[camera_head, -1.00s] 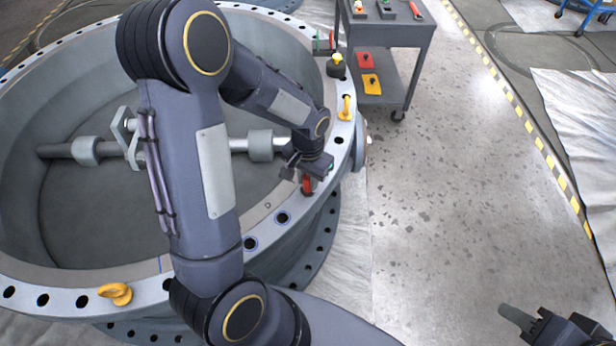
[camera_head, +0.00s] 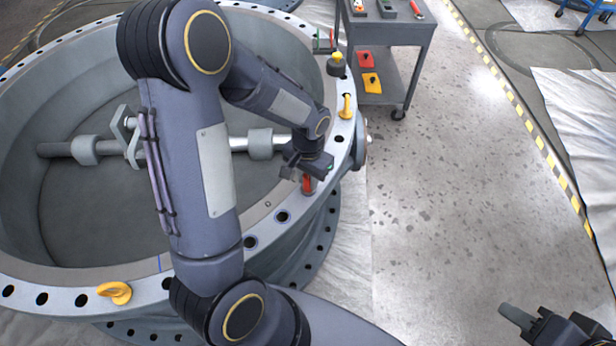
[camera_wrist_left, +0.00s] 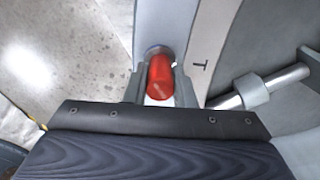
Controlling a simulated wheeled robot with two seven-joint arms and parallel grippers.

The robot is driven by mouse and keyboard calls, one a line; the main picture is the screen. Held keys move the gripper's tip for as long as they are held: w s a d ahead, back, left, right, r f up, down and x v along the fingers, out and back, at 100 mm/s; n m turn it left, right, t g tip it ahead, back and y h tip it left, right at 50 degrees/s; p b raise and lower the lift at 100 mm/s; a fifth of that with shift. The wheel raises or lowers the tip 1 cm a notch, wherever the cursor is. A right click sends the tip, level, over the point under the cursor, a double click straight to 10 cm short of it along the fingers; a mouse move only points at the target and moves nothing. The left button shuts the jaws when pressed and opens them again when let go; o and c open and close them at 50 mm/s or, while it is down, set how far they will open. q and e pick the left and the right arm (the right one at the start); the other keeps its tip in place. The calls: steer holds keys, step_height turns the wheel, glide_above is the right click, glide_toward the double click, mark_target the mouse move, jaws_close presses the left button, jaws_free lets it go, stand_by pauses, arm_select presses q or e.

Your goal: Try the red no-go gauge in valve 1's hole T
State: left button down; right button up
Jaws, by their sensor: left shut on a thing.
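Valve 1 is the big grey ring body with a drilled flange (camera_head: 268,228), filling the left of the head view. My left gripper (camera_head: 306,174) is over the flange's right side, shut on the red no-go gauge (camera_head: 308,184). In the left wrist view the red gauge (camera_wrist_left: 160,78) sits between the two fingers (camera_wrist_left: 158,86). Its far end is at a hole in the flange, beside the letter T (camera_wrist_left: 200,66). I cannot tell whether the gauge's end is inside the hole. My right gripper (camera_head: 520,318) is at the bottom right, away from the valve; its opening is unclear.
Yellow lifting eyes (camera_head: 346,106) and (camera_head: 115,292) stand on the flange. A black item with a yellow top (camera_head: 336,66) is on the far rim. A grey cart (camera_head: 392,60) with red and yellow pieces stands behind.

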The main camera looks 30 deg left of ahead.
arm_select(q)
steer(key=shift+r+p, duration=2.5)
steer(key=shift+r, duration=0.8)
